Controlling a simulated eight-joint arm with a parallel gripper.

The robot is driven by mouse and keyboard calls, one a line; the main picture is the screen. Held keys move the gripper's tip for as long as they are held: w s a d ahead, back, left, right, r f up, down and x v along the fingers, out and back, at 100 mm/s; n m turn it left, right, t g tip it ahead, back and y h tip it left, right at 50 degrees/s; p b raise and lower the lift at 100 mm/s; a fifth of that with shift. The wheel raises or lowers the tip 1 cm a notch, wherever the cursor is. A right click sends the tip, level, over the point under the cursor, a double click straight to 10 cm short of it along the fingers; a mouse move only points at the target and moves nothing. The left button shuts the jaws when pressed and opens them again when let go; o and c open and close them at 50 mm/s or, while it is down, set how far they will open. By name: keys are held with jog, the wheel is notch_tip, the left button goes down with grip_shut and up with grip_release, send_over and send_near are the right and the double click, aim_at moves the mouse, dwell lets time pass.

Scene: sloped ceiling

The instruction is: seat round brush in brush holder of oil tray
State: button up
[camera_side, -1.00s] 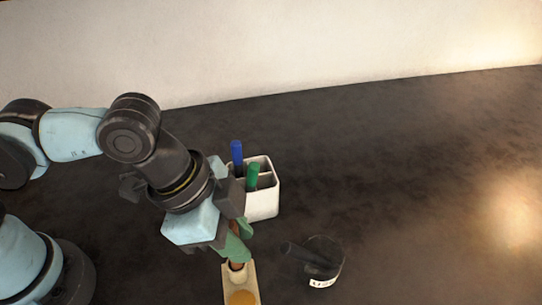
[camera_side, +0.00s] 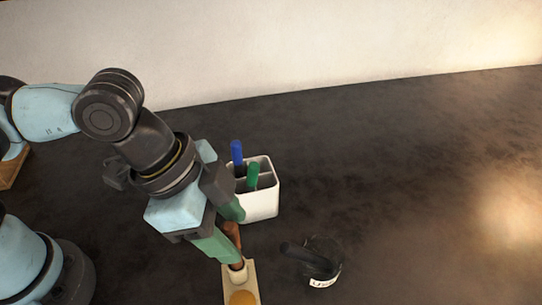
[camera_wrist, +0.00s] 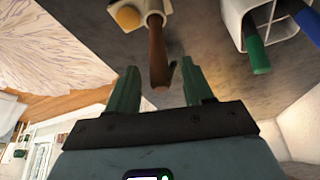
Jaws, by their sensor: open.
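The round brush (camera_side: 233,236) shows as a brown handle standing up, slightly tilted, from the pale brush holder (camera_side: 238,273) of the oil tray (camera_side: 227,287). The amber oil (camera_side: 243,298) lies beside the holder. In the wrist view the brush handle (camera_wrist: 158,50) runs from the holder (camera_wrist: 153,7) to between my fingers; its lower end is hidden inside the holder. My gripper (camera_side: 229,230) is open, with its green fingers on either side of the handle's upper end. The wrist view shows gaps between my gripper (camera_wrist: 159,68) and the handle.
A white divided caddy (camera_side: 262,205) holding a blue marker (camera_side: 237,152) and a green marker (camera_side: 253,175) stands close behind my gripper. A black round container (camera_side: 325,257) with a white label sits right of the tray. The dark table further right is clear.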

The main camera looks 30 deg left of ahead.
jog(key=v, duration=0.9)
jog(key=w+a+f+n+t+y, duration=0.1)
jog(key=w+a+f+n, duration=0.1)
jog(key=a, duration=0.5)
jog(key=w+a+f+n+t+y, duration=0.1)
jog(key=w+a+f+n+t, duration=0.1)
jog(key=w+a+n, duration=0.3)
jog(key=w+a+f+n+t+y, duration=0.2)
jog(key=w+a+f+n, duration=0.1)
jog(key=a, duration=0.7)
jog(key=shift+w+a+f+n, duration=0.4)
jog(key=shift+f+n, duration=0.2)
jog(key=shift+n, duration=0.6)
